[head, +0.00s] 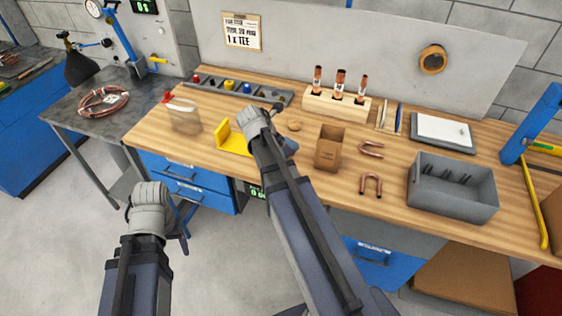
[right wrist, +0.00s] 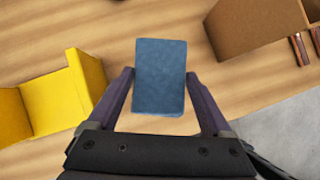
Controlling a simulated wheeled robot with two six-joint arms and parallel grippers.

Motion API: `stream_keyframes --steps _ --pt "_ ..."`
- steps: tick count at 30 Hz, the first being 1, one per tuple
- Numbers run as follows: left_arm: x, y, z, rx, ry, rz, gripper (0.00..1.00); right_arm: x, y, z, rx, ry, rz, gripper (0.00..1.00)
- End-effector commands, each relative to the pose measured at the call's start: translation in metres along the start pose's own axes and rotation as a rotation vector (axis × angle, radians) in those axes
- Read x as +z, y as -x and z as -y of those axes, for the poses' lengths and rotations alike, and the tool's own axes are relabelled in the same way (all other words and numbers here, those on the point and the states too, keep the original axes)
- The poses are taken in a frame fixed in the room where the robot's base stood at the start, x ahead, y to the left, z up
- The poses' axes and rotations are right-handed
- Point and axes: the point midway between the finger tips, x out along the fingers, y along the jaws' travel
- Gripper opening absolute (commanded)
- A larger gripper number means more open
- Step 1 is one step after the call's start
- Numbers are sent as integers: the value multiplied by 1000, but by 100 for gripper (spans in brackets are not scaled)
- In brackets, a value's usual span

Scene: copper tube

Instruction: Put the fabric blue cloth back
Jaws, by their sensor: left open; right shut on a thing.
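The blue cloth (right wrist: 160,55) is a small flat-looking folded rectangle in the right wrist view. My right gripper (right wrist: 159,76) is shut on it, with one finger along each side. The wooden bench top shows beneath; I cannot tell how far the cloth is above it. In the head view my right arm reaches over the bench, and its wrist mostly hides the gripper and the cloth. My left gripper (head: 182,224) is open and empty in front of the bench, over the floor at the lower left.
A yellow holder (head: 233,142) stands left of my right wrist, a cardboard box (head: 329,150) right of it. Copper bends (head: 371,184), a grey bin (head: 452,190) and a wooden block (head: 336,101) with copper fittings are further right. A clear container (head: 184,117) stands left.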

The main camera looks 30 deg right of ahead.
Motion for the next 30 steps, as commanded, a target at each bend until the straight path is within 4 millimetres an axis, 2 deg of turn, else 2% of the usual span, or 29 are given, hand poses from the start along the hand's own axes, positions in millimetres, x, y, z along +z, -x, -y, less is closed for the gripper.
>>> stream_keyframes --steps 7,16,29,30 --pt "0 -7 -1 0 0 0 68 -4 -6 0 0 0 0 39" --pt "-2 -41 -4 0 0 0 68 -22 -35 0 0 0 0 39" --pt "-3 -44 -4 0 0 0 68 -24 -38 0 0 0 0 39" --pt "-2 -43 -4 0 0 0 68 -23 -37 0 0 0 0 86"
